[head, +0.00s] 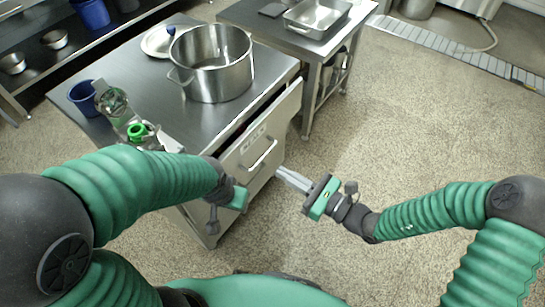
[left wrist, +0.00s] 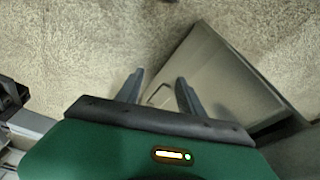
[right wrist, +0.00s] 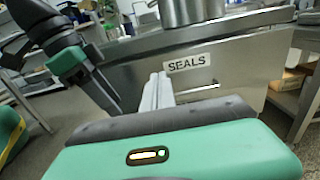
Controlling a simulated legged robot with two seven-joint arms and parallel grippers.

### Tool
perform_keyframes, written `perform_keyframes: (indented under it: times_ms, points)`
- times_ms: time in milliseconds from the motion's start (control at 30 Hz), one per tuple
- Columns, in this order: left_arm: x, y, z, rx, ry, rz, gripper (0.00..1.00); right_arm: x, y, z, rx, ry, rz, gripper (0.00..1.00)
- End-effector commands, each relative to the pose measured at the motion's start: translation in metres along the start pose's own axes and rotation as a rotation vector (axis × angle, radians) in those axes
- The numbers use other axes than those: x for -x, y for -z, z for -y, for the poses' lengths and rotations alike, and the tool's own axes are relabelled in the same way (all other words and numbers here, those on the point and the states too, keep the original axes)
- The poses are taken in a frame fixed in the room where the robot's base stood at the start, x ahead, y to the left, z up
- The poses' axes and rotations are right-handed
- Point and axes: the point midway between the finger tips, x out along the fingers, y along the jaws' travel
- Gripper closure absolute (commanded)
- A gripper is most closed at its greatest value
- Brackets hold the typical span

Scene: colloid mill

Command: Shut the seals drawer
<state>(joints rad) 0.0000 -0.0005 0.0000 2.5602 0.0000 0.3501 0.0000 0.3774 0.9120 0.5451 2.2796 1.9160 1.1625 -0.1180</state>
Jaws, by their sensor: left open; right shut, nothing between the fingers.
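The seals drawer (head: 248,143) is in the front of a steel counter (head: 135,75). In the head view its pale front stands out from the counter edge, with a narrow gap behind it. The front has a bar handle (head: 262,155), and the right wrist view shows its SEALS label (right wrist: 190,63). My right gripper (head: 282,175) is shut and empty, pointing at the drawer's right part; contact cannot be told. My left gripper (left wrist: 160,88) is open and empty before the left part of the front; the head view hides its fingers.
A large steel pot (head: 212,62), a lid (head: 158,41), a blue container (head: 84,97) and a device with a green ring (head: 138,131) stand on the counter. A second steel table (head: 262,22) with a tray (head: 318,16) is behind. Speckled floor (head: 420,120) lies clear to the right.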

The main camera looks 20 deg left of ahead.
Motion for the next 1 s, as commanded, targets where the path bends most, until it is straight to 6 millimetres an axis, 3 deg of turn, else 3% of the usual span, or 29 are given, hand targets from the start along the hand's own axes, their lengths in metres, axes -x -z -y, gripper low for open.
perform_keyframes:
  times_ms: [500,700,1000]
  points:
    - [-0.048,-0.011,0.0,0.0,0.0,0.0,0.55,-0.108,0.005,0.0,0.001,-0.003,0.003,1.0]
    - [-0.054,-0.013,0.0,0.0,0.0,0.0,0.55,-0.126,0.002,0.001,-0.001,0.0,0.001,1.0]
    - [-0.053,-0.012,0.0,0.0,0.0,0.0,0.55,-0.127,0.0,0.001,-0.001,-0.001,0.0,1.0]
